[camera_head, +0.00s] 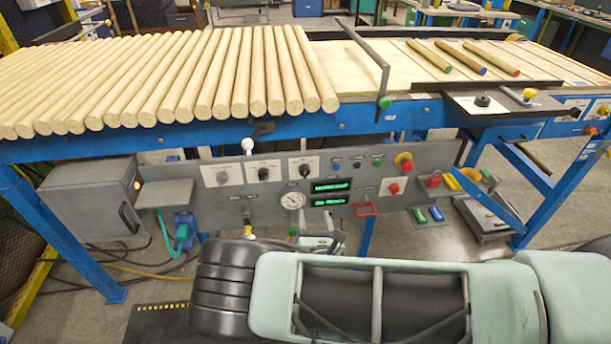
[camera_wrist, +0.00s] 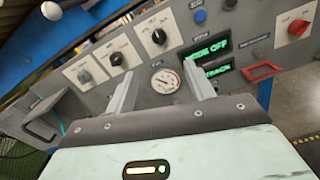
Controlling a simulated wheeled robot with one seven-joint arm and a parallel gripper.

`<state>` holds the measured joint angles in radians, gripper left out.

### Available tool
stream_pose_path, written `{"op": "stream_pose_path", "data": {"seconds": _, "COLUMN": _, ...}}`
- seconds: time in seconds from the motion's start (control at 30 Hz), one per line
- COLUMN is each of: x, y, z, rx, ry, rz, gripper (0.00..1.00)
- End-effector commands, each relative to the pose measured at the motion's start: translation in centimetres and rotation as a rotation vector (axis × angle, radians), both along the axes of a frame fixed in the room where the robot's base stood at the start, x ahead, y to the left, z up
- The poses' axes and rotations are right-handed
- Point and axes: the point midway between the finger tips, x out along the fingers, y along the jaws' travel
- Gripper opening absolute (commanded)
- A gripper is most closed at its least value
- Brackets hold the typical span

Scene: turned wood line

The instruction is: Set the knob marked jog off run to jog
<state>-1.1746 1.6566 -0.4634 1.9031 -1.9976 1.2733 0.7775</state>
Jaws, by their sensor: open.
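The grey control panel below the conveyor bears a row of three rotary knobs on white plates: a grey left knob (camera_head: 221,177), a black middle knob (camera_head: 263,173) and a black right knob (camera_head: 304,169). The wrist view shows the left (camera_wrist: 84,76), middle (camera_wrist: 116,58) and right (camera_wrist: 158,36) knobs beyond my fingers. The plate lettering is too small to read surely, so I cannot tell which is marked jog off run. My gripper (camera_wrist: 162,75) is open and empty, its fingers apart below the knob row, with a round gauge (camera_wrist: 165,81) showing between them.
Green-lit displays (camera_wrist: 207,50) sit right of the gauge; the upper seems to read "MODE OFF". A red-framed part (camera_wrist: 262,70), a red knob (camera_wrist: 298,27) and a white ball-ended lever (camera_wrist: 51,11) stick out nearby. Wooden rods (camera_head: 230,70) lie on the conveyor above.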

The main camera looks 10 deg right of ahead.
Motion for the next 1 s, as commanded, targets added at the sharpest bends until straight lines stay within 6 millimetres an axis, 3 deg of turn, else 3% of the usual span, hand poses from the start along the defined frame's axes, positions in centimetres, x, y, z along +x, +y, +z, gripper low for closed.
{"op": "stream_pose_path", "data": {"seconds": 0.17, "x": 1.4, "y": -0.1, "z": -0.1, "rx": -0.003, "ry": 0.0, "rz": 0.01, "gripper": 0.54}}
{"op": "stream_pose_path", "data": {"seconds": 0.7, "x": 12.1, "y": -1.3, "z": 0.0, "rx": -0.002, "ry": 0.0, "rz": 0.007, "gripper": 0.54}}
{"op": "stream_pose_path", "data": {"seconds": 1.0, "x": 16.4, "y": -1.7, "z": -0.1, "rx": -0.001, "ry": 0.0, "rz": 0.007, "gripper": 0.54}}
